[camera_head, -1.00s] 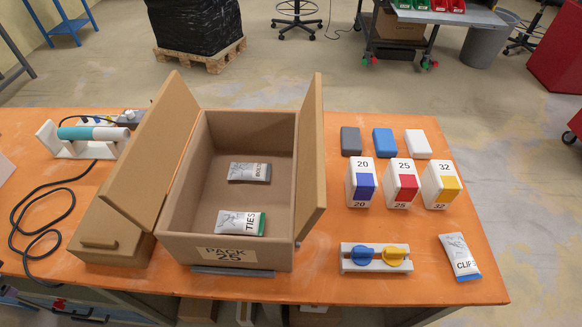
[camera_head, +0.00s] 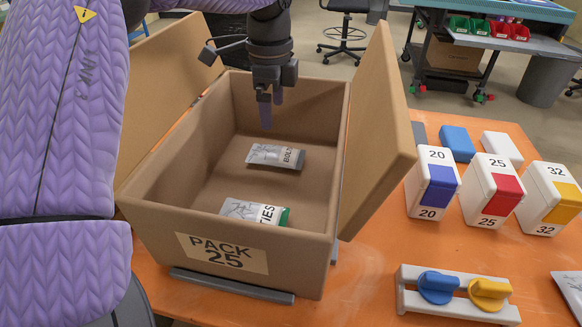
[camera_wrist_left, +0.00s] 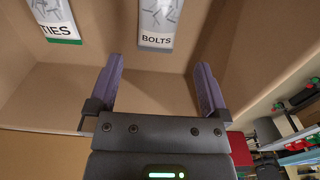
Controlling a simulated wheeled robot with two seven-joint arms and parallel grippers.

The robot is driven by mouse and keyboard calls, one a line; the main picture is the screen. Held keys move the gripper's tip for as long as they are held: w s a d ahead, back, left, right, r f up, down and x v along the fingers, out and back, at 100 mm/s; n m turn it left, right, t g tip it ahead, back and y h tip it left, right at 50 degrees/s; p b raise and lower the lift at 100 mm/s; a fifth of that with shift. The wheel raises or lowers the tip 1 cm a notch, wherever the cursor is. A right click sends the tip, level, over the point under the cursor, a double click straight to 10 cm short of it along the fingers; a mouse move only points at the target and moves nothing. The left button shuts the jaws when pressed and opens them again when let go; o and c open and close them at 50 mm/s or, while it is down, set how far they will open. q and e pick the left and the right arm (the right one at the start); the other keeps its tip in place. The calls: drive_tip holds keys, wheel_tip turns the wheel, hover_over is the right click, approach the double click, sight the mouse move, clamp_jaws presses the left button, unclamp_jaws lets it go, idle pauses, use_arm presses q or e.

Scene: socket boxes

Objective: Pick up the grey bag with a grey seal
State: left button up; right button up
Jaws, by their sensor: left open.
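The grey bag with a grey seal, marked BOLTS (camera_head: 276,156), lies flat on the floor of the open cardboard box (camera_head: 172,222). It also shows at the top of the left wrist view (camera_wrist_left: 156,22), its grey seal towards the fingers. A second grey bag, marked TIES (camera_head: 254,212), has a green seal and lies nearer the box front; it also shows in the left wrist view (camera_wrist_left: 52,20). My left gripper (camera_head: 270,112) is open and empty, fingers down, inside the box's far part, above and behind the BOLTS bag. My right gripper is not in view.
The box walls and its raised right flap (camera_head: 385,125) stand close around the gripper. Numbered cases (camera_head: 432,182), coloured blocks (camera_head: 457,142) and a holder with blue and yellow knobs (camera_head: 460,290) stand on the orange table to the right. A CLIPS bag (camera_head: 568,290) is cut off there.

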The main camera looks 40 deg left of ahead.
sight(276, 151)
use_arm(q)
wheel_tip(276, 151, down, 10)
drive_tip(key=b, duration=0.3)
drive_tip(key=shift+d+r, duration=0.15)
drive_tip(key=shift+r, duration=0.05)
drive_tip(key=shift+f, duration=0.35)
drive_tip(key=shift+c, duration=1.4)
drive_tip(key=c, duration=0.7)
drive_tip(key=shift+c, duration=1)
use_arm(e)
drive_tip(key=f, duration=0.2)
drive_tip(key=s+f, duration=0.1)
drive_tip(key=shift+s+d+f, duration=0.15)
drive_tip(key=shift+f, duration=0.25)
